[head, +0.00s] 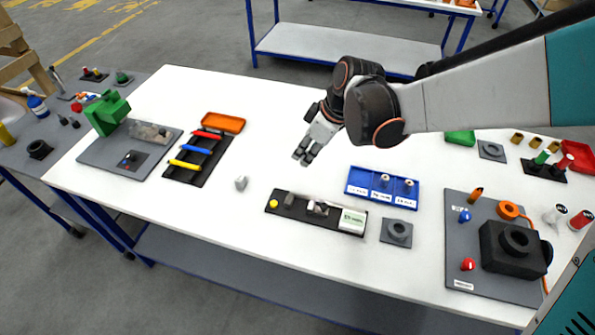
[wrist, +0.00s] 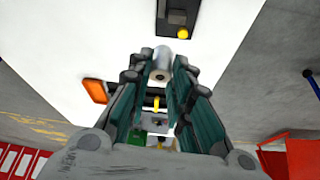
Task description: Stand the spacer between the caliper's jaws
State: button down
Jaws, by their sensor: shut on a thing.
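In the wrist view a pale grey cylinder with a dark hole in its end, which looks like the spacer (wrist: 161,58), shows between my fingertips. My gripper (head: 302,158) is above the table, behind the caliper's fixture, shut on the spacer; its grip is hard to make out. The fingers (wrist: 162,66) also show in the wrist view. The caliper (head: 318,208) lies on a black base with a yellow knob and a pale display; its jaw gap is too small to read. A small pale grey piece (head: 241,183) stands on the table left of the base.
A blue tray (head: 357,201) with small parts stands behind the caliper. A black rack with coloured bars (head: 181,172) and an orange tray (head: 222,122) are to the left. A grey board with a black block (head: 463,203) is at right. White table is clear below my gripper.

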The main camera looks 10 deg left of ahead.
jog(key=shift+s+a+f+b, duration=0.1)
jog(key=shift+s+f+b, duration=0.2)
jog(key=shift+f+b, duration=2.05)
jog(key=shift+s+a+f+b, duration=0.1)
jog(key=shift+s+f+b, duration=0.25)
jog(key=shift+f+b, duration=2)
jog(key=shift+s+a+f+b, duration=0.1)
jog(key=shift+s+f+b, duration=0.5)
jog(key=shift+f, duration=3.15)
jog(key=shift+w+f+b, duration=0.1)
jog(key=shift+w+b, duration=0.2)
jog(key=c, duration=1.5)
grip_release()
jog(key=shift+o, duration=0.2)
jog(key=p+v, duration=0.8)
jog(key=v, duration=0.4)
jog(key=shift+d, duration=0.1)
